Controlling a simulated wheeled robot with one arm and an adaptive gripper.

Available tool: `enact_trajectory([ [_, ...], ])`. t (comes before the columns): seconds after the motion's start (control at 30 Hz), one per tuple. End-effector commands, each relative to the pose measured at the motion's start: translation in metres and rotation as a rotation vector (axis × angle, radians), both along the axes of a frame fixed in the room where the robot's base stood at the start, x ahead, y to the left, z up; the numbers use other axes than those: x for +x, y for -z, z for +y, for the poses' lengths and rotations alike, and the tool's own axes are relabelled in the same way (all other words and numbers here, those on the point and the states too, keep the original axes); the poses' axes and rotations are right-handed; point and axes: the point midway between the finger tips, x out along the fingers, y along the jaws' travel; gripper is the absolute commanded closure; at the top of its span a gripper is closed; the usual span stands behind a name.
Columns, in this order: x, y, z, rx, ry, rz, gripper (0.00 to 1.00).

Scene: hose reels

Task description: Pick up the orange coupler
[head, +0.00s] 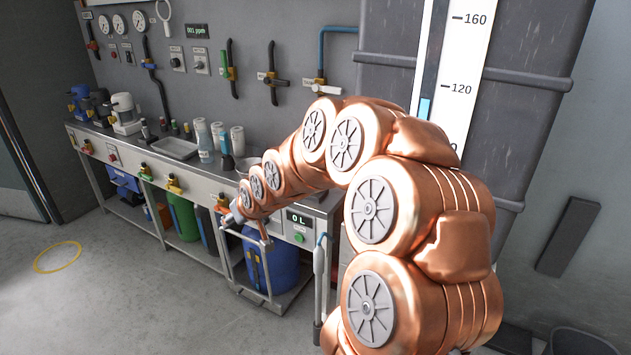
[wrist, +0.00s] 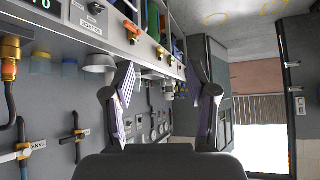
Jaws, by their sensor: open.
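An orange-gold fitting (wrist: 10,66) on a dark hose shows at the left edge of the wrist view; it looks like the orange coupler, but I cannot be sure. It lies well to the left of my gripper (wrist: 163,95), apart from it. The two fingers are spread wide with nothing between them. In the head view my gripper (head: 232,216) is small, at the end of my copper arm near the bench's right front. Brass-coloured fittings (head: 172,184) with coloured handles line the bench front there; I cannot single out the orange coupler among them.
The metal bench (head: 124,156) runs along the wall, with bottles (head: 201,140) and a sink (head: 176,148) on top. A blue drum (head: 280,262) stands below its right end. Valves with hoses (head: 272,72) hang on the wall. The floor (head: 120,300) in front is clear.

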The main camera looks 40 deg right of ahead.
Motion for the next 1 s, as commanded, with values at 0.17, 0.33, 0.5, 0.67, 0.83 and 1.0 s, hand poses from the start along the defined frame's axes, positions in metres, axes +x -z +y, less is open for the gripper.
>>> enact_trajectory([
  [0.17, 0.051, 0.018, -0.082, -0.024, 0.093, -0.218, 0.43],
  [0.33, 0.074, 0.028, -0.168, -0.077, 0.195, -0.422, 0.43],
  [0.5, 0.070, 0.039, -0.252, -0.154, 0.295, -0.599, 0.43],
  [0.67, 0.054, 0.045, -0.305, -0.217, 0.362, -0.709, 0.43],
  [0.83, 0.044, 0.047, -0.330, -0.253, 0.395, -0.761, 0.43],
  [1.0, 0.049, 0.045, -0.336, -0.260, 0.398, -0.770, 0.43],
])
